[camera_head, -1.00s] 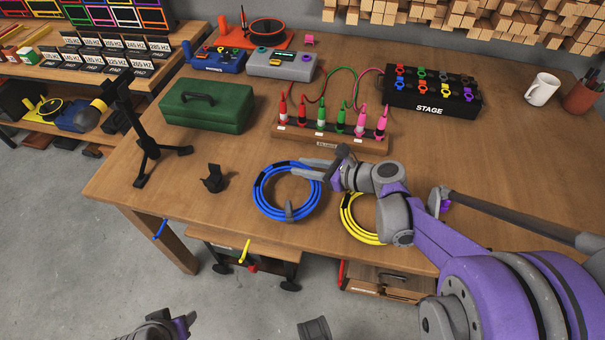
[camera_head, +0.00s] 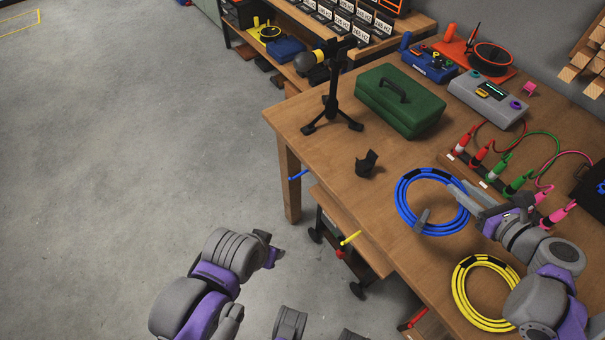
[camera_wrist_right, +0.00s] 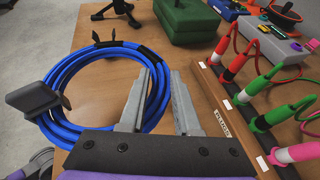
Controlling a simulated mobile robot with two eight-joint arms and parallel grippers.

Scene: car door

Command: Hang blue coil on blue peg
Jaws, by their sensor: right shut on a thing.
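The blue coil (camera_head: 405,222) lies on the workbench near its front edge; it fills the left of the right wrist view (camera_wrist_right: 62,80). My right gripper (camera_head: 462,200) is at the coil's right side and shut on it; its two fingers also show in the right wrist view (camera_wrist_right: 165,95), beside the coil's right strands. The blue peg (camera_head: 298,175) sticks out from the left end of the bench, below the top. My left gripper (camera_head: 272,250) is over the floor, away from bench and coil; its jaws are too unclear to judge.
A yellow coil (camera_head: 458,290) lies nearer the front edge. A yellow peg (camera_head: 350,238) and a red peg (camera_head: 415,319) are on the bench front. A black clip (camera_head: 366,163), a tripod stand (camera_head: 333,110) and a green box (camera_head: 400,105) stand nearby. Floor at left is clear.

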